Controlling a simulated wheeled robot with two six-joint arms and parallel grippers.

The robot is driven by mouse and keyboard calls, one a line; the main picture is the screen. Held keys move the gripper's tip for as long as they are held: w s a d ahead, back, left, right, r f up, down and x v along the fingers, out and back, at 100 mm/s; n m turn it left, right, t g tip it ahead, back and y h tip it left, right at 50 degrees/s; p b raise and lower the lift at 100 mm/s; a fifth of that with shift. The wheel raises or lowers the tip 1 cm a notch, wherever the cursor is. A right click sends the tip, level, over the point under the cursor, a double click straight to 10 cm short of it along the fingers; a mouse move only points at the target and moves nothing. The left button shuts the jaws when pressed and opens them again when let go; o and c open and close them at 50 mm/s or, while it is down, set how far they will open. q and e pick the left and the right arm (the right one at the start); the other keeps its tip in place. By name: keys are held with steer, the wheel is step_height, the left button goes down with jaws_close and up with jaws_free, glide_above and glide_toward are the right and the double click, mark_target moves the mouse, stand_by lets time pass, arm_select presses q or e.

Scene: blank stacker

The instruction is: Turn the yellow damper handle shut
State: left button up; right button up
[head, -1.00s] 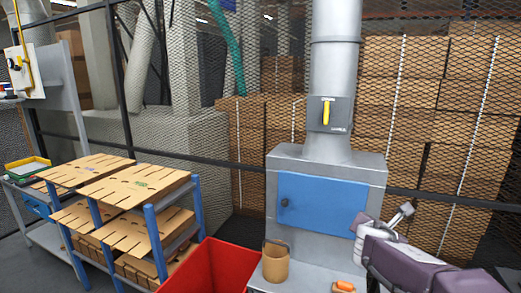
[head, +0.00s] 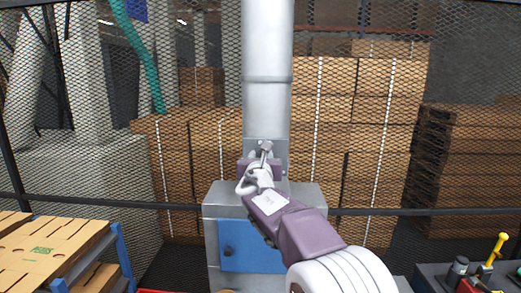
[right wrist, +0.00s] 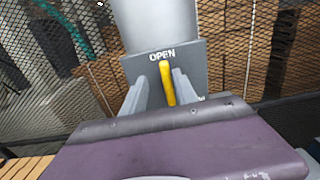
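The yellow damper handle (right wrist: 167,82) stands almost upright on its grey plate (right wrist: 195,58), below the word OPEN, in the right wrist view. My right gripper (right wrist: 159,80) is open, with one finger on each side of the handle. A gap shows between the handle and the left finger; the right finger is close beside the handle, and I cannot tell whether it touches. In the head view my right gripper (head: 262,165) covers the handle, and only the top of the plate (head: 266,146) shows. My left gripper is in neither view.
The plate is on a silver duct (head: 267,60) above a grey cabinet with a blue door (head: 245,245). A mesh fence (head: 340,190) with stacked cartons behind it stands at the back. A rack of cardboard blanks (head: 45,250) is at lower left.

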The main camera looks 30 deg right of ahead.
steer(key=shift+w+d+r, duration=0.1)
steer(key=shift+d+r, duration=0.05)
steer(key=shift+d, duration=0.3)
steer(key=shift+w+d+r, duration=0.1)
steer(key=shift+d+r, duration=0.05)
steer(key=shift+d, duration=0.3)
steer(key=shift+w+a, duration=0.15)
steer(key=shift+w, duration=0.05)
steer(key=c, duration=0.4)
steer(key=shift+w+f, duration=0.1)
jaws_close()
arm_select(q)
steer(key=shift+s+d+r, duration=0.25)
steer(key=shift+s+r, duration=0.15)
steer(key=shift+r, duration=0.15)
